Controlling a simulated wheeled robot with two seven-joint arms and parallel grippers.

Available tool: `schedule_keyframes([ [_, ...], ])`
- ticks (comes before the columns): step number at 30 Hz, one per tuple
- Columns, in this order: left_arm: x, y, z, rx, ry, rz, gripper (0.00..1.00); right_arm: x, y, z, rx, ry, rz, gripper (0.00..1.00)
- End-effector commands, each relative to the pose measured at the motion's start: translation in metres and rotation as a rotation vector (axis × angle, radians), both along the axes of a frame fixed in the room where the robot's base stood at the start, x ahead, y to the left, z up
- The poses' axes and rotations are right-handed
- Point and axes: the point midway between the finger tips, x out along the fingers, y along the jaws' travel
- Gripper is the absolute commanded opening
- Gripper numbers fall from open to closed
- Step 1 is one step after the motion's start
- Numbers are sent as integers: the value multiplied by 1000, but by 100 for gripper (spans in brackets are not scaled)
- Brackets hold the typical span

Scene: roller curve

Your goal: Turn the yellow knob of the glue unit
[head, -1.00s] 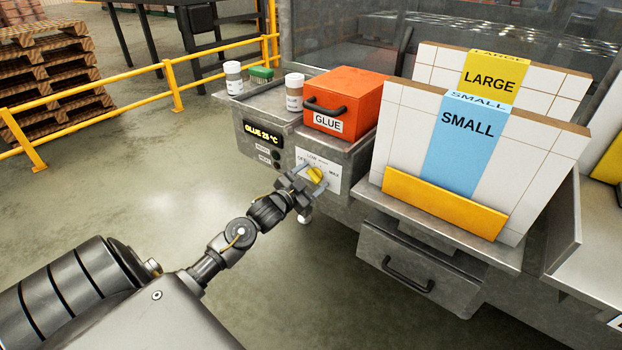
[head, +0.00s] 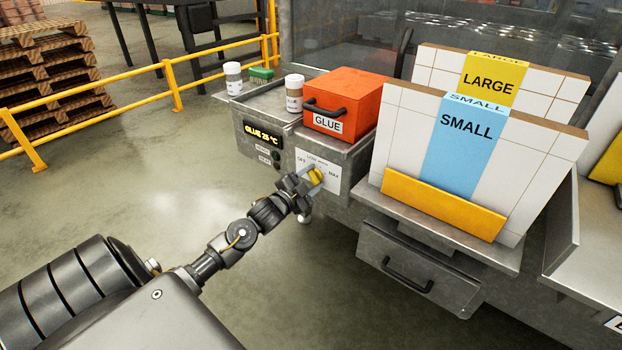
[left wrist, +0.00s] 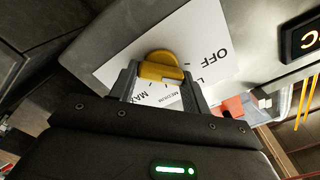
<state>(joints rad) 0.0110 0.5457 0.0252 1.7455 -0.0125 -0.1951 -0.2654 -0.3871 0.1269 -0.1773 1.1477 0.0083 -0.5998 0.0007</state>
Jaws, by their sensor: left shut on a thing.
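The yellow knob (head: 316,175) sits on a white dial label (head: 326,168) on the front of the grey glue unit (head: 349,165). My left gripper (head: 309,180) is at the knob, shut on it. In the left wrist view the knob (left wrist: 160,67) shows between the two fingers of the gripper (left wrist: 158,82), its rounded face towards the label's OFF mark. The label reads OFF, LOW, MEDIUM and MAX, partly covered by the fingers. The display (head: 263,134) reads GLUE 25 °C. My right gripper is not in view.
An orange GLUE box (head: 360,88) and two white jars (head: 294,103) stand on top of the unit. To the right, SMALL (head: 468,125) and LARGE (head: 489,78) boards stand in a holder above a drawer (head: 415,268). Open floor lies to the left.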

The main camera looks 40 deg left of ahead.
Motion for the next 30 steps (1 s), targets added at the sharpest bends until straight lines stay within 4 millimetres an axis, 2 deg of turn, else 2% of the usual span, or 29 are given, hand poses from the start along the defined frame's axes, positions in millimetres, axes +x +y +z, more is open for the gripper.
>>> schedule_keyframes([
  [11,0,-1,-2,272,7,-1,24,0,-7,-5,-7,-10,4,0],
  [15,0,-2,-2,338,10,-2,24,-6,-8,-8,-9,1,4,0],
  [30,0,-2,-3,411,10,-1,24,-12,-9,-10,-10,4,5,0],
])
